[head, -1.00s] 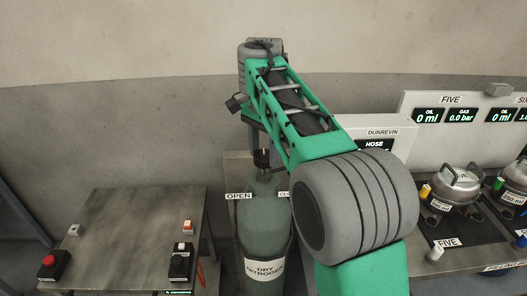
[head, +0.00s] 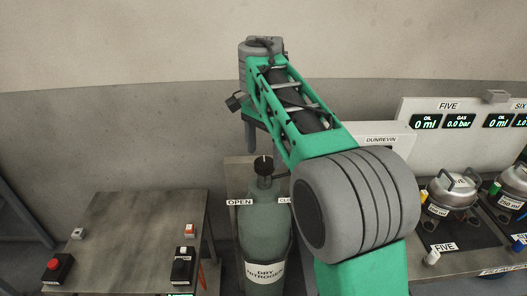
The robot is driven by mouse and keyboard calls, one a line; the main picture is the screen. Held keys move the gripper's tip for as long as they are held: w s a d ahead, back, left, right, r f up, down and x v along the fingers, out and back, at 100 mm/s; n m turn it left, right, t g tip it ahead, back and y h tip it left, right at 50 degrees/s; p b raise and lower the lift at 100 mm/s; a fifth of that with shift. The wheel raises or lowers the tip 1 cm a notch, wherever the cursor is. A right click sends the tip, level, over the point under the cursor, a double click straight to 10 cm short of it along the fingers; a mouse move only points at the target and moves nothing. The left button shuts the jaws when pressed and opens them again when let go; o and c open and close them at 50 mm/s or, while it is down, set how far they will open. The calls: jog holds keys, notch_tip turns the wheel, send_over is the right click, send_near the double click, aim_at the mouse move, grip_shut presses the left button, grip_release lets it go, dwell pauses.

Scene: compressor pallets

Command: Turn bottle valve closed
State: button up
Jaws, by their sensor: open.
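The grey-green nitrogen bottle (head: 265,222) stands upright in the middle, labelled DRY NITROGEN. Its black valve knob (head: 264,167) is on top, with a small pale mark on its far side. An OPEN sign (head: 240,202) is left of the bottle neck. A second sign (head: 284,200), partly hidden by my arm, is on the right. My gripper (head: 250,136) shows only as a grey part hanging below the far end of my green arm, above and slightly left of the knob. It looks apart from the knob. Its fingertips are mostly hidden, and nothing shows held.
A metal table (head: 130,235) at left carries a red button box (head: 57,267) and a black switch box (head: 182,264). At right, a bench has a compressor (head: 452,193) and display panels (head: 465,117). My forearm covers the space right of the bottle.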

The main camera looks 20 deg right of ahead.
aim_at(264, 162)
notch_tip(264, 162, up, 5)
jog(key=p, duration=0.3)
